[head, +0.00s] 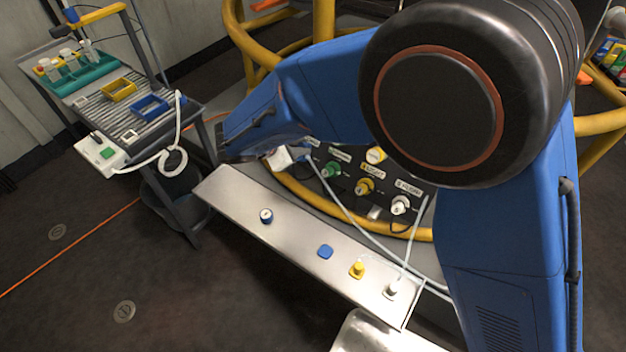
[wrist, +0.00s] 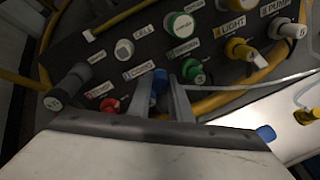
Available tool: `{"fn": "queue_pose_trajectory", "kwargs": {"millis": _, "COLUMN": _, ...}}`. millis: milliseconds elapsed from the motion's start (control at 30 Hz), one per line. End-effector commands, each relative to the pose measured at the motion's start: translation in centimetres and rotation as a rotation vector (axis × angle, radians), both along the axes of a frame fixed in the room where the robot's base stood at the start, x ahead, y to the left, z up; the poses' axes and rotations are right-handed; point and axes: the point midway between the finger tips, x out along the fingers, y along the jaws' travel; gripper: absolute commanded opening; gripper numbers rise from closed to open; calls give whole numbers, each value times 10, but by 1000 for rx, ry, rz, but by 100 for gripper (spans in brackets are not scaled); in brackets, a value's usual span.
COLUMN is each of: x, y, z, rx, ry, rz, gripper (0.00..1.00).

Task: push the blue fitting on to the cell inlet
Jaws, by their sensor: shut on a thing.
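My gripper (wrist: 160,92) is shut on the blue fitting (wrist: 160,78), which shows between the two fingers in the wrist view. The fitting is in front of the dark panel (wrist: 75,60), close to a blurred white label (wrist: 139,71). The fingers hide much of it, and I cannot tell whether it touches an inlet. A pale port (wrist: 124,48) sits up and left, near a label that seems to read CELL. In the head view my gripper (head: 284,156) is at the panel's left end; the blue fitting is not clear there.
Red (wrist: 109,104) and green (wrist: 193,71) fittings flank my fingers closely. Yellow (head: 364,186) and white (head: 400,204) fittings stand further right. A pale hose (head: 350,212) crosses before the panel. The metal shelf (head: 230,190) holds small parts; a cart (head: 185,112) stands left.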

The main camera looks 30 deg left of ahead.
Motion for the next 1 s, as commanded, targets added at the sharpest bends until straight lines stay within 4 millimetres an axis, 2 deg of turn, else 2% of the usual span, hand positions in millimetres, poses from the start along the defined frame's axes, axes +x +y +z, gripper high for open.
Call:
{"fn": "queue_pose_trajectory", "kwargs": {"millis": 100, "x": 9, "y": 23, "z": 23, "rx": -10, "ry": -67, "rz": 54, "gripper": 0}}
{"fn": "queue_pose_trajectory", "kwargs": {"millis": 333, "x": 17, "y": 42, "z": 45, "rx": -16, "ry": -127, "rz": 99, "gripper": 0}}
{"fn": "queue_pose_trajectory", "kwargs": {"millis": 667, "x": 26, "y": 43, "z": 41, "rx": -18, "ry": -130, "rz": 103, "gripper": 0}}
{"fn": "queue_pose_trajectory", "kwargs": {"millis": 1000, "x": 48, "y": 41, "z": 27, "rx": -19, "ry": -129, "rz": 101, "gripper": 0}}
